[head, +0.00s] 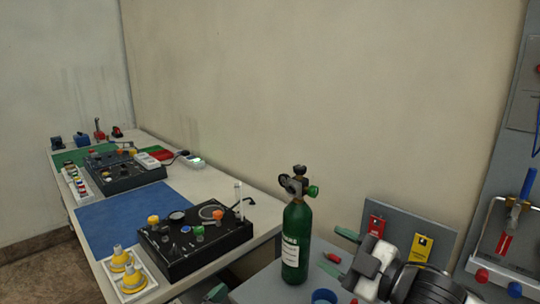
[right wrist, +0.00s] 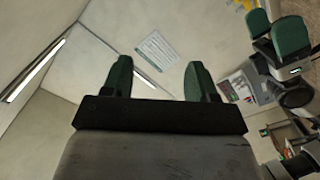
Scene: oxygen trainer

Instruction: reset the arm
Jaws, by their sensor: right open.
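My right gripper (head: 339,252) is in the lower right of the head view, beside the green oxygen cylinder (head: 296,240). Its green fingertips are apart and nothing is between them. In the right wrist view the same gripper (right wrist: 159,80) is open and empty, with wall and ceiling behind it. My left gripper (right wrist: 274,32) shows at the upper right of the right wrist view, its two green pads apart with no object between them. In the head view, only a green and grey part at the bottom edge may belong to it. The cylinder stands upright with a valve on top.
A black trainer panel (head: 196,238) and a white tray with yellow cones (head: 131,276) stand on the long table. A grey board with red (head: 376,224) and yellow tags (head: 421,247) stands behind my right arm.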

